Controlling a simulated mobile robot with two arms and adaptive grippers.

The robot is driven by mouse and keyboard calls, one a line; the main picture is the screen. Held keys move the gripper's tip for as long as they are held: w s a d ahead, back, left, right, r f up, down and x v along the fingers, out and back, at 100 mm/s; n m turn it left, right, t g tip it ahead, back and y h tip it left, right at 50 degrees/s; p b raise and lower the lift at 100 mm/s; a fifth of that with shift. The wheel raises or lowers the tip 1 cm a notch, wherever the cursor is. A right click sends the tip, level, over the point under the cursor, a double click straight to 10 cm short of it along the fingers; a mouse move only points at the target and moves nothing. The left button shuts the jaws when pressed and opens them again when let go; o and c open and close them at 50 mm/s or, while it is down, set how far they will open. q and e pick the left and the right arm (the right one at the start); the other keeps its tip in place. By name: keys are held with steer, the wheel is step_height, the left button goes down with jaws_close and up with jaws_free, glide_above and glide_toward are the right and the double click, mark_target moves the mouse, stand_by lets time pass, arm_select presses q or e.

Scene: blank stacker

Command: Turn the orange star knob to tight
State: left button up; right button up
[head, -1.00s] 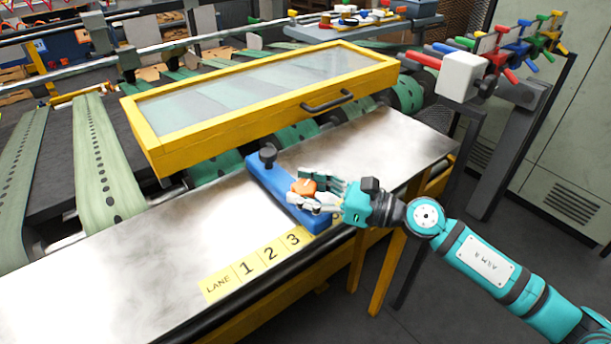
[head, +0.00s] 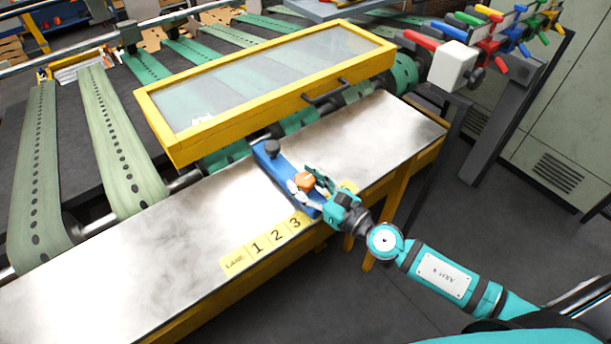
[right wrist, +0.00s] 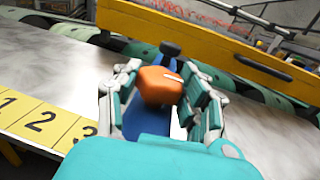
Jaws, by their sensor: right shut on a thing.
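The orange star knob (head: 305,182) sits on the blue bar (head: 270,160) that lies across the metal plate. It also shows in the right wrist view as an orange knob (right wrist: 160,86) with a small white mark on its top. My right gripper (head: 312,184) is shut on the knob, with one finger on each side of it. In the right wrist view the fingers (right wrist: 158,95) stand left and right of the knob. The knob's lower part and stem are hidden by the fingers. My left gripper is not in view.
A black knob (head: 272,147) stands on the far end of the blue bar. A yellow-framed clear cover (head: 160,140) with a black handle is behind the plate. Lane labels (head: 256,248) lie to the left. Coloured levers and a white block (head: 452,66) stand at the right.

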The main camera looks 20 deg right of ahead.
steer(key=o, duration=1.2)
steer(key=v, duration=1.2)
